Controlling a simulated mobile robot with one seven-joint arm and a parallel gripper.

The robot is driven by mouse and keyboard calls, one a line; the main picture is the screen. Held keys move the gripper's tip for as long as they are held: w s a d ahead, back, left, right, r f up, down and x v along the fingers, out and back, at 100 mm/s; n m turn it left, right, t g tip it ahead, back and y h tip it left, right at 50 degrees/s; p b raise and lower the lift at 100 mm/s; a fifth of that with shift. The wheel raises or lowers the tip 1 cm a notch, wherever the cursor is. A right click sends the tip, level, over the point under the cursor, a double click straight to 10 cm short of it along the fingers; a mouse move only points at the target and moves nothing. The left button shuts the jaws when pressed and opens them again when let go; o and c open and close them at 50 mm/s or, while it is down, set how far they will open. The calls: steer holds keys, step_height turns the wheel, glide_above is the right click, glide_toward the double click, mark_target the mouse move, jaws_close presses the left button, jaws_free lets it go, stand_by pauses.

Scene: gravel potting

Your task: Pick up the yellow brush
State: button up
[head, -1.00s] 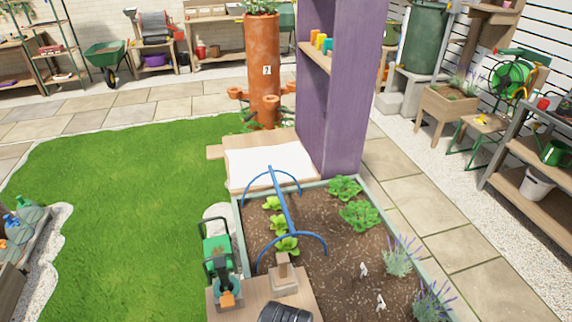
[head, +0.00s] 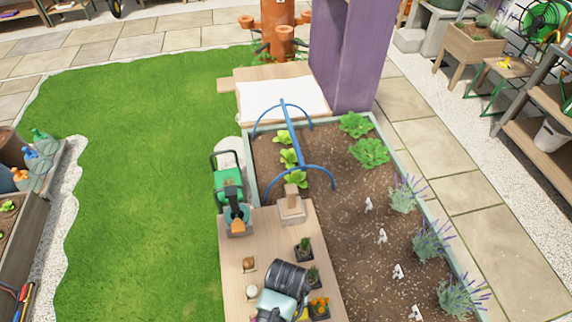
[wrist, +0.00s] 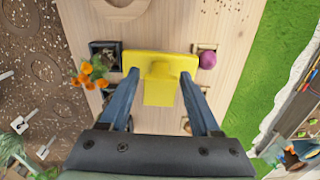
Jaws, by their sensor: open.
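The yellow brush (wrist: 160,88) lies on the wooden board (wrist: 223,25) in the wrist view. It has a wide bar at the far side and a narrower block standing towards me. My gripper (wrist: 159,82) is open, with one blue-grey finger on each side of the narrower block. I see small gaps between the fingers and the block, and cannot tell how high the fingertips are above the board. In the head view my arm hides most of the brush area.
A small dark pot with orange flowers (wrist: 93,75) is close to my left finger in the wrist view. A purple bulb (wrist: 207,59) sits in a holder at the right. In the head view, small cactus pots (head: 304,247) stand beside my arm, and a blue hoop frame (head: 292,135) spans the bed.

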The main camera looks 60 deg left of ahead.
steer(key=shift+f, duration=0.55)
jaws_close()
step_height(320, 180, up, 10)
steer(key=shift+r, duration=0.1)
stand_by(0.4)
